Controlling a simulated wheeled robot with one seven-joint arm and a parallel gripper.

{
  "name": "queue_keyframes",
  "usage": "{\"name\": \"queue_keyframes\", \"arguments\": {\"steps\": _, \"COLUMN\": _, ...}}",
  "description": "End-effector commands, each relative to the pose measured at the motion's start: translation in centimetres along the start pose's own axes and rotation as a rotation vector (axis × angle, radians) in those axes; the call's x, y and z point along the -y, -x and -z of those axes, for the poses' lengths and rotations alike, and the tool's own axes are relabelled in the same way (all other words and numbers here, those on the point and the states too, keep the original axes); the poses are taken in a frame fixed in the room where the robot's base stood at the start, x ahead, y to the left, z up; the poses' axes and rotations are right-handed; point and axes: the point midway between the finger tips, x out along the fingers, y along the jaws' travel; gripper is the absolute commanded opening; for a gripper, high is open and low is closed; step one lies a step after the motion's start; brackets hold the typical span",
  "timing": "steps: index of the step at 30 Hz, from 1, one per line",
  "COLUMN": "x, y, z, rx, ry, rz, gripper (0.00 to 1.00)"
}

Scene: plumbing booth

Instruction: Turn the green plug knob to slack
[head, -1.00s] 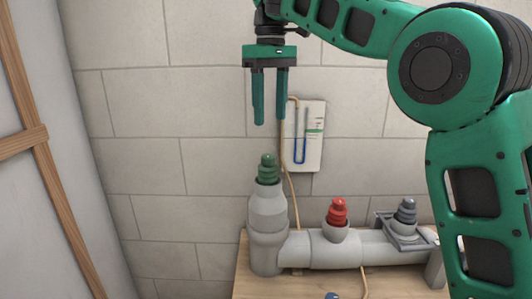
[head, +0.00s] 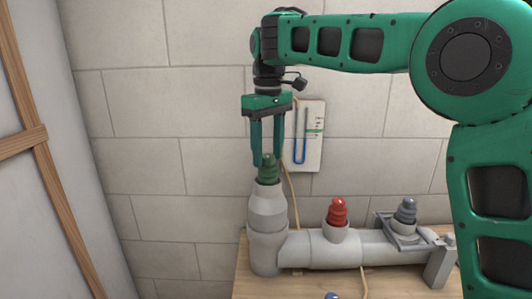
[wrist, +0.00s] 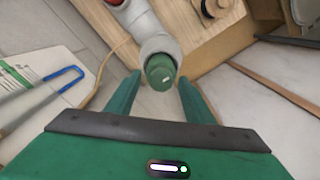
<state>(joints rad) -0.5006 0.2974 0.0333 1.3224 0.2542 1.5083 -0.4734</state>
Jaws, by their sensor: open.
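The green plug knob (head: 267,172) stands upright in the top of the grey vertical pipe (head: 268,210) at the left end of the pipe run. My gripper (head: 266,160) points down over it, with its fingertips level with the knob's upper part. The jaws are open, one finger on each side of the knob. In the wrist view the green knob (wrist: 161,72) lies between and just beyond the fingertips (wrist: 158,78), with a gap on both sides. A small white mark shows on its top.
A red plug (head: 337,212) and a grey plug (head: 405,211) stand on the horizontal pipe (head: 335,250) to the right. A white gauge panel with a blue tube (head: 309,140) hangs on the wall behind. The wooden bench (head: 300,285) carries the pipes.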

Motion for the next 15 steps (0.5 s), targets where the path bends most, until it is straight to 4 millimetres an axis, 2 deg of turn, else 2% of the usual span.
{"name": "queue_keyframes", "arguments": {"steps": 6, "x": 0.00, "y": -0.04, "z": 0.00, "rx": 0.000, "ry": 0.000, "rz": 0.000, "gripper": 0.48}}
{"name": "queue_keyframes", "arguments": {"steps": 7, "x": 0.01, "y": -0.04, "z": 0.00, "rx": 0.000, "ry": 0.000, "rz": 0.000, "gripper": 0.46}}
{"name": "queue_keyframes", "arguments": {"steps": 12, "x": 0.01, "y": -0.04, "z": 0.00, "rx": 0.000, "ry": 0.000, "rz": 0.000, "gripper": 0.06}}
{"name": "queue_keyframes", "arguments": {"steps": 15, "x": 0.36, "y": -0.08, "z": 0.31, "rx": 0.001, "ry": 0.000, "rz": 0.000, "gripper": 0.06}}
